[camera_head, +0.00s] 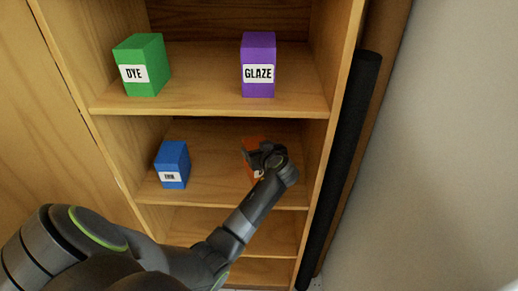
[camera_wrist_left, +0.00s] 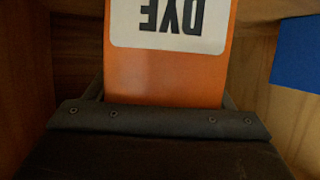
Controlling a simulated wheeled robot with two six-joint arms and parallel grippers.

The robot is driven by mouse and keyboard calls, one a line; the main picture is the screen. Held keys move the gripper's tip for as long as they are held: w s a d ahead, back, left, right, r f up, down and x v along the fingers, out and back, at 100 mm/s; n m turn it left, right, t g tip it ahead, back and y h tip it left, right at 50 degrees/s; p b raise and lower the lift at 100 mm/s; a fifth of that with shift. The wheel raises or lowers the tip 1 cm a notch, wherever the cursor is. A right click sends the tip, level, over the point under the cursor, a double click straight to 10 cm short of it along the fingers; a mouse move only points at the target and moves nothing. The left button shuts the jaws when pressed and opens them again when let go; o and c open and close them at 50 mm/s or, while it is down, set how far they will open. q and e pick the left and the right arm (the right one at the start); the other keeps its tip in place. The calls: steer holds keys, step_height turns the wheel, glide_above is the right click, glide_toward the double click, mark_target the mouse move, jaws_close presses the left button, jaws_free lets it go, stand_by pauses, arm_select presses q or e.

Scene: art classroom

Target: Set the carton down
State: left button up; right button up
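The orange carton (camera_head: 252,146) is inside the middle shelf compartment, on its right side, partly hidden behind my left gripper (camera_head: 266,158). In the left wrist view the orange carton (camera_wrist_left: 165,75) fills the middle, with a white label reading DYE upside down. The fingers of my left gripper lie close along both sides of it, and I see no gap, so it looks shut on the carton. I cannot tell whether the carton's base touches the shelf board (camera_head: 215,190). My right gripper is not in view.
A blue carton (camera_head: 172,164) stands on the same shelf, to the left. On the shelf above are a green DYE carton (camera_head: 143,64) and a purple GLAZE carton (camera_head: 258,64). A side panel (camera_head: 335,95) bounds the compartment at right. Bare board lies between the blue and orange cartons.

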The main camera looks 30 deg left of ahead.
arm_select(q)
steer(key=shift+o, duration=1.2)
steer(key=shift+d+r, duration=0.1)
steer(key=shift+d, duration=0.05)
steer(key=b+v, duration=0.1)
steer(key=v, duration=1)
steer(key=shift+s+d+b, duration=0.3)
steer(key=shift+b, duration=0.1)
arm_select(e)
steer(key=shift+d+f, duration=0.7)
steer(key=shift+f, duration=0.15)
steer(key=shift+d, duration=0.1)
